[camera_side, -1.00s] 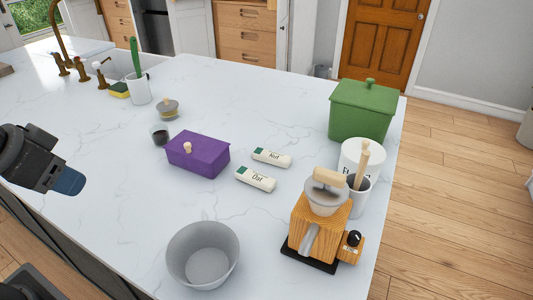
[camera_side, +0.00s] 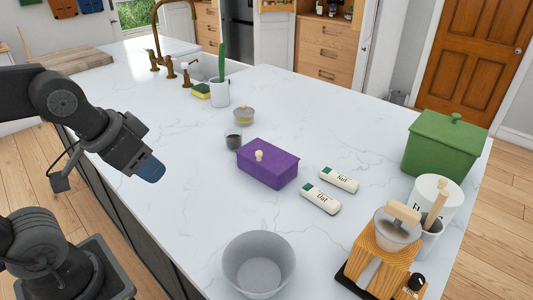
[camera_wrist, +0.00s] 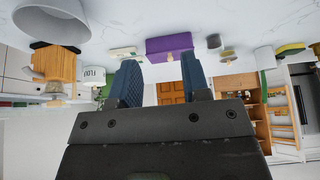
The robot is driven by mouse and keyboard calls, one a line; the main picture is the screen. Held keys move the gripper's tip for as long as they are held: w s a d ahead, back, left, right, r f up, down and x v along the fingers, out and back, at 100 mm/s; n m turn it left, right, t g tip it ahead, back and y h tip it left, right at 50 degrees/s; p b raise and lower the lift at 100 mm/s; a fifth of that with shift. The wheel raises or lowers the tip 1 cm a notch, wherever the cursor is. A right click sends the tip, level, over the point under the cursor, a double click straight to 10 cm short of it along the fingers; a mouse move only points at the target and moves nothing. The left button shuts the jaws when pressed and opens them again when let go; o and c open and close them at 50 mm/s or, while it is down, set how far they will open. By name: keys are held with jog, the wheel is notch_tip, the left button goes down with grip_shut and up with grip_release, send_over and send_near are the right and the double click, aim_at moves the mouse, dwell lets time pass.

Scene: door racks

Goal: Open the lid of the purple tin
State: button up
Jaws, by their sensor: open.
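The purple tin (camera_side: 267,165) stands on the white counter, a closed box with its lid on and a small cream knob (camera_side: 259,155) on top. It also shows upside down in the wrist view (camera_wrist: 169,45), beyond my fingertips. My gripper (camera_side: 151,169) is to the left of the tin, above the counter's left edge and well apart from it. In the wrist view my two blue fingers (camera_wrist: 162,80) are spread with nothing between them.
Two labelled white-and-green cylinders (camera_side: 320,198) lie right of the tin. A small dark cup (camera_side: 233,141) stands close to its left. A grey bowl (camera_side: 259,265) is in front. A grinder (camera_side: 383,245) and green canister (camera_side: 444,145) stand at right. Counter between gripper and tin is clear.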

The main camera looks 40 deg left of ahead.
jog(key=w+r+g, duration=0.2)
jog(key=w+r, duration=0.3)
jog(key=w, duration=0.3)
jog(key=m+g, duration=0.3)
jog(key=g, duration=0.1)
send_over(259, 152)
notch_tip(259, 152, down, 4)
notch_tip(259, 152, down, 13)
jog(key=shift+r, duration=0.15)
grip_shut()
